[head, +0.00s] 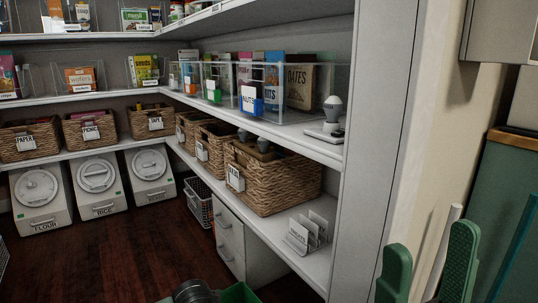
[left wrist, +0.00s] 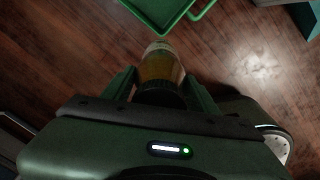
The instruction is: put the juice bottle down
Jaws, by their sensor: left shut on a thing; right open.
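The juice bottle (left wrist: 160,66), amber with a dark lower end, is between the green fingers of my left gripper (left wrist: 162,88) in the left wrist view. The gripper is shut on it. Wooden floor shows around the bottle, and a green tray (left wrist: 158,12) lies just beyond its far end. My right gripper (head: 428,250) is open and empty at the bottom right of the head view, its two green fingers apart.
A clear bin (head: 265,90) sits above. The dark floor (head: 130,235) is open.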

